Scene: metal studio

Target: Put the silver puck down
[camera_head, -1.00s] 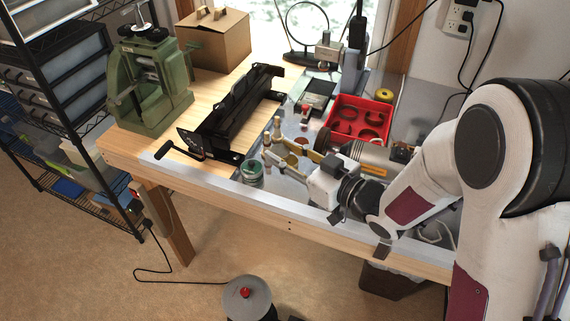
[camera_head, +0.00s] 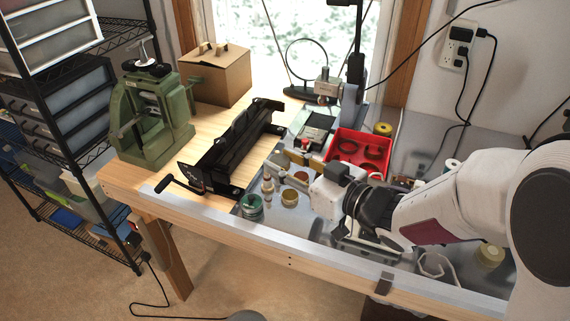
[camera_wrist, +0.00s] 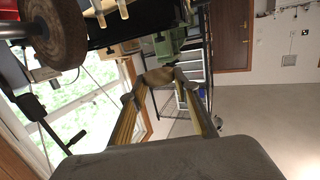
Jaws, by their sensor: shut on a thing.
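My gripper (camera_head: 277,160) reaches in from the right over the metal-topped part of the workbench, its fingers pointing left. In the wrist view, my gripper (camera_wrist: 161,80) has both fingertips against the sides of a round, flat piece, the puck (camera_wrist: 160,75).
A green jar (camera_head: 252,208) and a brass-coloured round piece (camera_head: 290,198) stand near the front edge. A red tray (camera_head: 362,147) with dark rings lies behind my gripper. A black machine (camera_head: 232,147) and green press (camera_head: 150,115) stand left. A brown wheel (camera_wrist: 55,35) shows upper left in the wrist view.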

